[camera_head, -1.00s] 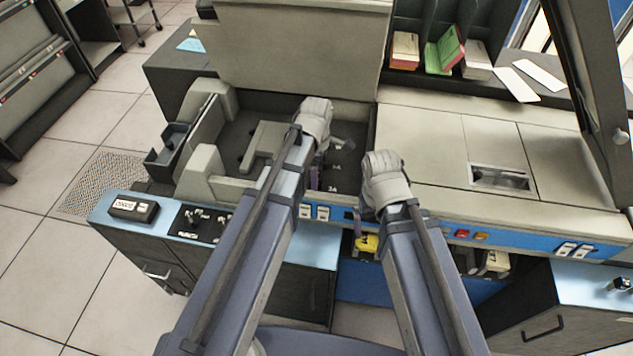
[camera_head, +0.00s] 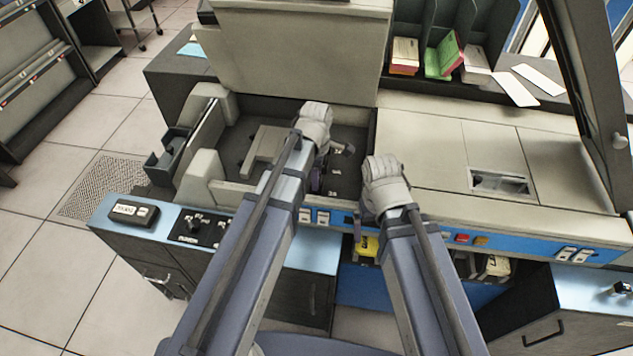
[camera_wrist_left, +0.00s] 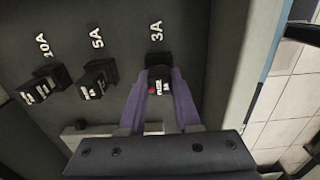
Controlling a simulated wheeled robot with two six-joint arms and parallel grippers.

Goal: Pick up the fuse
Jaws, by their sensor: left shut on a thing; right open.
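The fuse, a small black block (camera_wrist_left: 160,88) with a red dot and a pale label, stands in the recess under the "3A" mark in the left wrist view. My left gripper (camera_wrist_left: 159,80) has its purple fingers on both sides of it and is shut on it. In the head view my left gripper (camera_head: 317,180) reaches down into the dark recess of the machine, and the held fuse is hidden there. Whether the fuse still sits in its socket I cannot tell. My right gripper (camera_head: 357,222) is open at the machine's front edge, its fingers partly hidden.
In the left wrist view, similar black blocks sit by the marks "5A" (camera_wrist_left: 97,76) and "10A" (camera_wrist_left: 42,86). A pale wall (camera_wrist_left: 222,75) borders the recess on the right. The machine's flat top (camera_head: 430,140) lies right of the recess.

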